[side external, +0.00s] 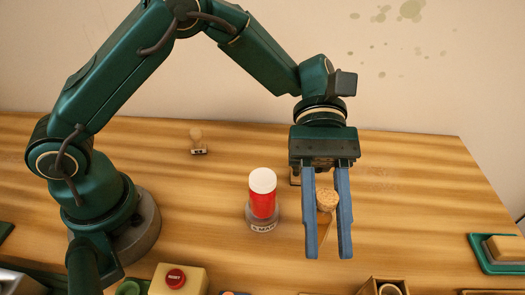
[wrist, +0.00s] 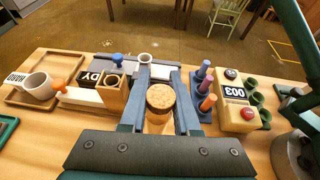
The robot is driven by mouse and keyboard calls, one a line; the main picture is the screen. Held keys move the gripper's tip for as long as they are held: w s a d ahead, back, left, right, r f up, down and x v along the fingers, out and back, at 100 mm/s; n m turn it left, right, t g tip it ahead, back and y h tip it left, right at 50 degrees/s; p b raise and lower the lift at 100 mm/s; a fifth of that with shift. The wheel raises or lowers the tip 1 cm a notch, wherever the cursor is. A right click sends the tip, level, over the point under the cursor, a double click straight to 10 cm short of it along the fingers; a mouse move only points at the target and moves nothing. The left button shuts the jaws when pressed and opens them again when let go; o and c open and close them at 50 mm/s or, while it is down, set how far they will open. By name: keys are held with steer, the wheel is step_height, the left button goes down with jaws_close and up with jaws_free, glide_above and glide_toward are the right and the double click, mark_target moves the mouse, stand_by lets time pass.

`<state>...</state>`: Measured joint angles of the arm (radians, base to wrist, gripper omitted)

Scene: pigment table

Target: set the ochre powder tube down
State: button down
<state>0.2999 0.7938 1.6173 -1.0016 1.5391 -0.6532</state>
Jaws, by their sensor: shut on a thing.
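The ochre powder tube (side external: 323,230) has a cork top and sits upright between the blue fingers of my gripper (side external: 329,252). My gripper points down and is shut on it. In the wrist view the tube's round cork (wrist: 160,97) shows between the fingers (wrist: 158,72), with a little ochre below it. The fingers hide part of the tube's sides. I cannot tell whether its bottom touches the table.
A red tube with a white cap (side external: 262,205) stands in a labelled grey holder left of my gripper. A small stamp (side external: 198,143) stands behind. A box with a red button (side external: 176,279), a wooden box (side external: 383,286) and a green tray (side external: 490,262) line the front. Wood is bare at right.

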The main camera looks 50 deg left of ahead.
steer(key=shift+r, duration=0.45)
steer(key=shift+a+r, duration=0.1)
steer(key=shift+a, duration=0.05)
steer(key=w+a+n+t+h, duration=0.2)
steer(key=w+a+n+t, duration=0.35)
steer(key=a, duration=0.55)
steer(key=w+a+n+t+h, duration=0.1)
steer(key=w+a+n+t, duration=0.4)
steer(key=a, duration=0.7)
steer(key=shift+t, duration=0.45)
steer(key=f, duration=0.6)
steer(key=s+f, duration=0.1)
steer(key=f, duration=0.2)
steer(key=shift+f, duration=0.15)
steer(key=shift+f, duration=0.15)
steer(key=c, duration=0.6)
jaws_free()
steer(key=shift+c, duration=0.2)
